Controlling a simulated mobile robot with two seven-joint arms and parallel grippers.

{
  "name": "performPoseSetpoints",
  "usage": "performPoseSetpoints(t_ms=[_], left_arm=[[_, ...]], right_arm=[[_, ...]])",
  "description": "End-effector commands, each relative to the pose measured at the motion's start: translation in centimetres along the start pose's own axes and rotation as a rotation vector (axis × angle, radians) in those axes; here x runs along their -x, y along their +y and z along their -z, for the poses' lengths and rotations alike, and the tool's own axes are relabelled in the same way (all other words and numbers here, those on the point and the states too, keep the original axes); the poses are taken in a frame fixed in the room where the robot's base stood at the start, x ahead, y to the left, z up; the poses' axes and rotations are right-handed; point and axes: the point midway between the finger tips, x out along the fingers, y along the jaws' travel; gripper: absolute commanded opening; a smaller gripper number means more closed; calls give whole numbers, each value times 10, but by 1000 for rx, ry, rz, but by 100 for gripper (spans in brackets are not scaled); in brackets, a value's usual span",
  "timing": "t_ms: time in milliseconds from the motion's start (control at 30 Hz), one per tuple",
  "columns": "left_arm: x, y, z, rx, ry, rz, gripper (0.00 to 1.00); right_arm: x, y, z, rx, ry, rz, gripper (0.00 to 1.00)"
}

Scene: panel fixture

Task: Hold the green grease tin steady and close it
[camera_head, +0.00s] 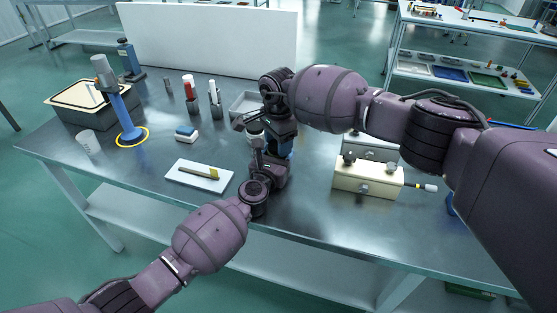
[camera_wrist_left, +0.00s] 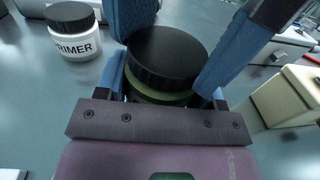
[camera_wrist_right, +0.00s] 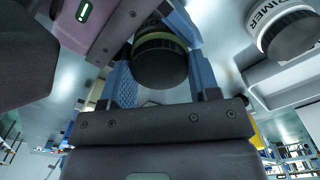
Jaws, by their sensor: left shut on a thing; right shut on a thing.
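The green grease tin (camera_wrist_left: 180,97) shows in the left wrist view as a green band under a wide black lid (camera_wrist_left: 166,52). My left gripper (camera_head: 270,160) is shut on the tin's body from the near side. My right gripper (camera_head: 281,138) comes from above and is shut on the lid, with blue fingers on both sides of it. In the right wrist view the black lid (camera_wrist_right: 160,66) sits between the fingers, with the green band (camera_wrist_right: 160,40) beyond it. The lid is on the tin; how tightly it is seated I cannot tell. In the head view the grippers hide most of the tin.
A white primer jar (camera_wrist_left: 72,32) with a dark lid stands close by. A cream box with knobs (camera_head: 367,182) is to the right, and a white tray with a brush (camera_head: 188,181) to the left. A blue post (camera_head: 120,105) stands farther left. The front table edge is near.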

Motion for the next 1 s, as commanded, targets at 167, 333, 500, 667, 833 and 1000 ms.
performPoseSetpoints(t_ms=[167, 333, 500, 667, 833, 1000], left_arm=[[0, -2, -1, 0, -1, 5, 0], [0, -2, -1, 0, -1, 3, 0], [0, 0, -1, 0, -1, -1, 0], [0, 2, -1, 0, -1, -3, 0], [0, 3, -1, 0, 0, -6, 0], [0, 4, 0, -1, 0, -8, 0]], right_arm=[[1, -1, 0, 2, 0, 3, 57], [1, -1, 0, 3, -1, 2, 81], [0, 0, -1, 4, -1, -1, 81], [0, 1, -1, 5, -2, -3, 81], [0, 1, -1, 5, -2, -5, 81], [9, 1, -1, 6, -1, -5, 81]])
